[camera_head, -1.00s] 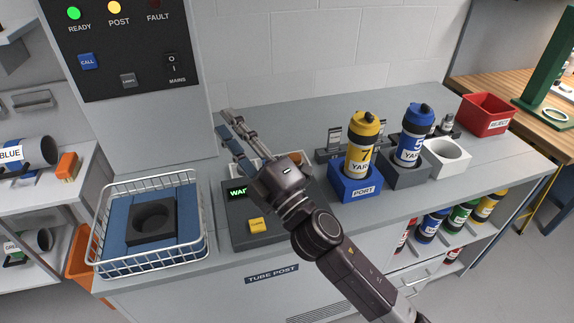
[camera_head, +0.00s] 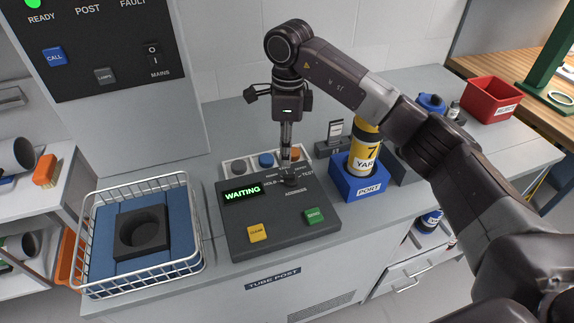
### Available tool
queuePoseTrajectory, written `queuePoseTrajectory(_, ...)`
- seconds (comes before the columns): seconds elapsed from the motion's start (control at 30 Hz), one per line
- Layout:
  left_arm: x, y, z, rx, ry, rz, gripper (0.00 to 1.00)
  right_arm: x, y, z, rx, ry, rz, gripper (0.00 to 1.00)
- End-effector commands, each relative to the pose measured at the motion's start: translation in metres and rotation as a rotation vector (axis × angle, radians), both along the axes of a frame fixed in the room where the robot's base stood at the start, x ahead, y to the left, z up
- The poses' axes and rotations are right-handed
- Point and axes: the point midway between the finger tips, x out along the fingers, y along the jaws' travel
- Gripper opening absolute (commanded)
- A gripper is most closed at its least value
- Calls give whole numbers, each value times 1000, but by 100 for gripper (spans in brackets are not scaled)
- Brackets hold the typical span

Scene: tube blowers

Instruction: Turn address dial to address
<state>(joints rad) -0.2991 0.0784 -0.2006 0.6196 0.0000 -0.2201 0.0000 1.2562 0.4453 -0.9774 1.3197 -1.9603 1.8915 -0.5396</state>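The dark control panel (camera_head: 277,222) lies on the counter, its green display (camera_head: 243,192) reading WAITING. The address dial (camera_head: 290,181), a small dark knob, sits near the panel's back edge above the ADDRESS label. My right gripper (camera_head: 287,170) points straight down over the dial, its fingertips at the knob or just above it. The fingers look close together and partly hide the dial. I cannot tell whether they grip it, nor read the dial's setting. A yellow CLEAR button (camera_head: 257,233) and a green SEND button (camera_head: 314,215) are on the panel. My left gripper is not in view.
A wire basket (camera_head: 190,262) with a dark round-holed block stands left of the panel. A blue PORT holder (camera_head: 362,186) with a yellow tube stands close on the right. Several coloured buttons (camera_head: 265,160) lie behind the panel. A red bin (camera_head: 491,99) is farther right.

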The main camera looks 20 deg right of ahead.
Motion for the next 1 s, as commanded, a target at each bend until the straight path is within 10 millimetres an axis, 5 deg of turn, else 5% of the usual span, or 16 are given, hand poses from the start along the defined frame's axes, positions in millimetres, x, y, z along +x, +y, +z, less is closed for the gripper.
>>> queuePoseTrajectory(0.6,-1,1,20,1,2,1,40,-1,-9,-70,-31,7,-7,27)
queuePoseTrajectory(0.9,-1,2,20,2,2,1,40,0,-9,-75,-32,6,-6,27)
queuePoseTrajectory(1.0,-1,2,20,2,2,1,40,0,-9,-74,-32,6,-6,18)
